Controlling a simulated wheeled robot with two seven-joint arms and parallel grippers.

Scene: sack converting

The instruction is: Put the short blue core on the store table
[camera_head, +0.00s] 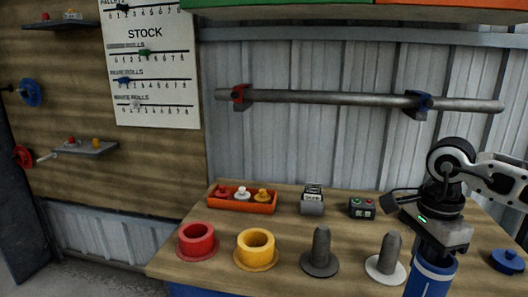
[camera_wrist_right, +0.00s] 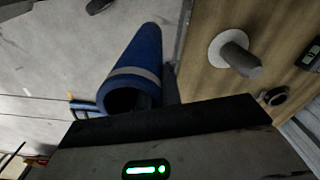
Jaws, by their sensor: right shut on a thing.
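A blue core (camera_head: 426,280), a hollow tube with a pale band, hangs upright below my right gripper (camera_head: 436,252) at the lower right of the head view. The right gripper is shut on it; its fingertips are largely hidden. The core's lower end is cut off by the picture edge. In the right wrist view the blue core (camera_wrist_right: 137,62) shows its open end close to the gripper, beside the wooden table and over the grey floor. The wooden table (camera_head: 215,272) stands in front of me; whether it is the store table I cannot tell. My left gripper is out of view.
On the table are a red flanged cup (camera_head: 197,240), a yellow one (camera_head: 256,248), a dark post (camera_head: 320,252), a white-based post (camera_head: 387,258), an orange tray (camera_head: 240,206), a button box (camera_head: 361,208) and a blue disc (camera_head: 507,261). A metal bar (camera_head: 320,97) runs along the wall.

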